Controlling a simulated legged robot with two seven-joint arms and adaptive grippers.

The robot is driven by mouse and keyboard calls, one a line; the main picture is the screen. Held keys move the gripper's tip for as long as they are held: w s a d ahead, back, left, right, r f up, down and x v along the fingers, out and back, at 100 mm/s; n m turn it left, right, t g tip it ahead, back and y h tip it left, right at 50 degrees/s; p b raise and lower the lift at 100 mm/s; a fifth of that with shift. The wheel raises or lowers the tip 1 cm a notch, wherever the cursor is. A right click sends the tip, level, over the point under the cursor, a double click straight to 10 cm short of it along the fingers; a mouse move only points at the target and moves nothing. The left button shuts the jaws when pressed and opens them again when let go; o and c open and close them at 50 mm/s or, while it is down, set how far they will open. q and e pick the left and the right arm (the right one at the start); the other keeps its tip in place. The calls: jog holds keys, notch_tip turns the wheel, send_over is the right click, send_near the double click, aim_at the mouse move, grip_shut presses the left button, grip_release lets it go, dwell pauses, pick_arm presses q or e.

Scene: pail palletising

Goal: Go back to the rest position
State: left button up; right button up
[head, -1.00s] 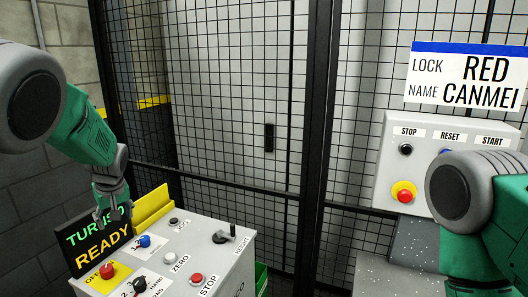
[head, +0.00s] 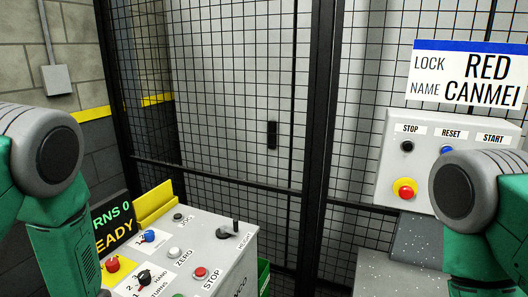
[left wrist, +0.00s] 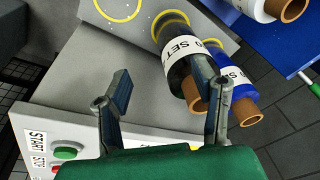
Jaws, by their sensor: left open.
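My left arm comes in from the left of the head view and bends down past the bottom edge. Its gripper is out of the head view. In the left wrist view the left gripper (left wrist: 162,98) is open, its two dark fingers wide apart with nothing between them. The right finger overlaps a black roll (left wrist: 177,70) in the picture; I cannot tell whether they touch. My right arm shows at the right edge of the head view, and its gripper is not in view.
A control box (head: 218,252) with buttons and a lever stands below the left arm's side. A display (head: 112,228) is partly covered by my arm. A wire-mesh fence (head: 230,110) runs behind. A wall panel (head: 384,165) is at right. A blue roll (left wrist: 232,88) lies beside the black one.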

pick_arm(q)
jog(key=s+d+f+m+g+h, duration=0.15)
jog(key=s+d, duration=0.25)
jog(key=s, duration=0.9)
jog(key=s+d+f+m+h, duration=0.1)
jog(key=s+d+m, duration=0.25)
jog(key=s, duration=0.95)
jog(key=w+d+f+b, duration=0.1)
jog(key=w+f+b, duration=0.2)
jog(key=f+b, duration=1.2)
jog(key=shift+d+t+b, duration=0.2)
jog(key=shift+t+b, duration=0.15)
jog(key=shift+b, duration=0.3)
jog(key=shift+y, duration=0.25)
jog(key=shift+w+f, duration=0.1)
